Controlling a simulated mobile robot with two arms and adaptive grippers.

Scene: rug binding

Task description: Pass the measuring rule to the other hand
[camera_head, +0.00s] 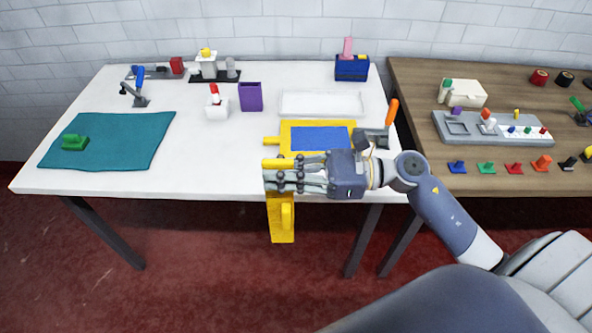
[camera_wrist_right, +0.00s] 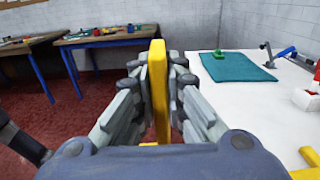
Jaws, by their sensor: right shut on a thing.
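My right gripper (camera_head: 272,180) reaches in from the right at the front edge of the white table and is shut on a yellow measuring rule (camera_head: 281,226). The rule hangs down past the table edge and has a loop-like handle on its lower part. A short yellow end shows above the fingers, which hide the middle of the rule. In the right wrist view the rule (camera_wrist_right: 158,85) stands upright between the two fingers of the gripper (camera_wrist_right: 156,75).
A yellow frame with a blue panel (camera_head: 320,139) lies just behind the gripper on the white table (camera_head: 200,178). A teal mat (camera_head: 120,135) with a green block (camera_head: 74,142) lies at the left. A purple box (camera_head: 250,97) and white tray (camera_head: 321,103) stand farther back.

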